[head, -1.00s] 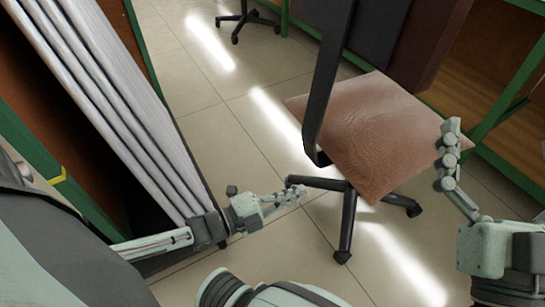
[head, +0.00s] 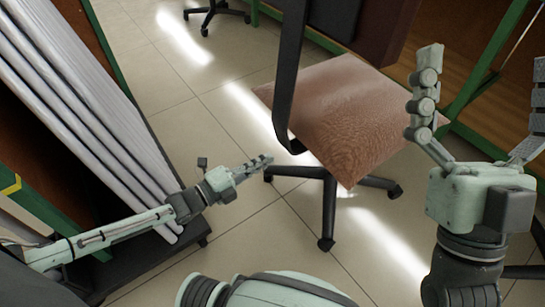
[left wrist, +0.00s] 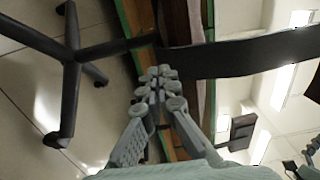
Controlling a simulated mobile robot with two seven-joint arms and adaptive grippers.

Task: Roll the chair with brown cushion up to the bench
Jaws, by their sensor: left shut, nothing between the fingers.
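The chair has a brown cushion (head: 345,110), a dark upright back and black legs on casters. It stands upright on the floor in the middle of the head view. A green-framed bench with brown wood (head: 478,82) stands just behind and right of the cushion. My left gripper (head: 262,163) is shut and empty, left of the chair's base and below its back. In the left wrist view its fingertips (left wrist: 162,76) are together near the chair's black legs (left wrist: 72,58) and dark back bar (left wrist: 245,54). My right gripper (head: 488,75) is open, its fingers spread right of the cushion.
A rack of long pale rods (head: 95,115) on a dark base stands at the left, close to my left arm. Another chair base on casters (head: 212,14) is at the back.

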